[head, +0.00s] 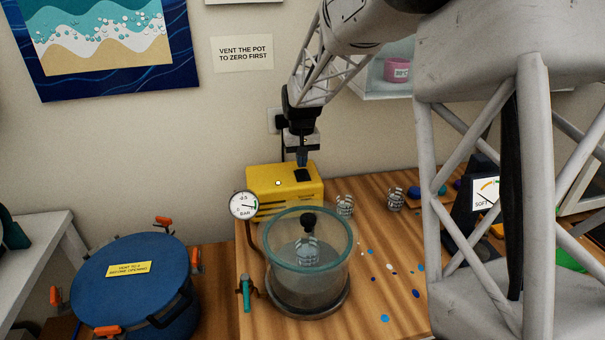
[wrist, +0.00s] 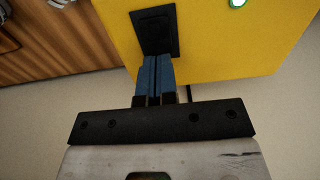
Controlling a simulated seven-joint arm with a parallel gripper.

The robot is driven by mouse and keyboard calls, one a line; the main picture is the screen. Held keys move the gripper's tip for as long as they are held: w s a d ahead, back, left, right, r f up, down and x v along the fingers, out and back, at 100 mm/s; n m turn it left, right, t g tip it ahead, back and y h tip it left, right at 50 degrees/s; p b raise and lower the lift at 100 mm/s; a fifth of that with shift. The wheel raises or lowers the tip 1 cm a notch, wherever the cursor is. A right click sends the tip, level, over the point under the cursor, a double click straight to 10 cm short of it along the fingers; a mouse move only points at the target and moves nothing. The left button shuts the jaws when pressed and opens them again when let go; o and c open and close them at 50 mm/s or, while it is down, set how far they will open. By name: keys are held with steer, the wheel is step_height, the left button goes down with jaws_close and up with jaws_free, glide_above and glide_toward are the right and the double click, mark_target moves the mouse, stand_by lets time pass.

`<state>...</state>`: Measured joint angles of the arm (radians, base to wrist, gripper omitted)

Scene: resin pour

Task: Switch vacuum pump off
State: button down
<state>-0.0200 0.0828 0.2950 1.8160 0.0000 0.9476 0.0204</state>
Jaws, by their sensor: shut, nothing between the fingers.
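The vacuum pump is a yellow box (head: 285,199) against the wall at the back of the wooden bench. A black rocker switch sits on its top face; the switch plate also shows in the wrist view (wrist: 171,20). A small light (head: 278,183) on the pump looks pale, with a green rim in the wrist view (wrist: 237,3). My gripper (head: 302,163) has blue fingertips held together and empty, directly over the switch. In the wrist view the tips (wrist: 154,62) overlap the switch plate's lower edge. I cannot tell whether they touch it or which way the rocker lies.
A glass vacuum chamber (head: 300,285) with a gauge (head: 244,205) and a teal-handled valve (head: 245,292) stands in front of the pump. A blue pressure pot (head: 130,285) is at left. Small cups (head: 345,205) stand right of the pump.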

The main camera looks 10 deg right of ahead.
mark_target(302, 172)
steer(key=shift+f, duration=0.95)
stand_by(0.9)
steer(key=shift+r, duration=3.55)
steer(key=shift+s+r, duration=0.2)
steer(key=shift+s, duration=0.15)
steer(key=s+d+r+t, duration=0.1)
steer(key=s, duration=2)
steer(key=s+d+r+t, duration=0.1)
steer(key=s, duration=2.1)
steer(key=shift+r+t, duration=0.3)
steer(key=shift+r, duration=0.1)
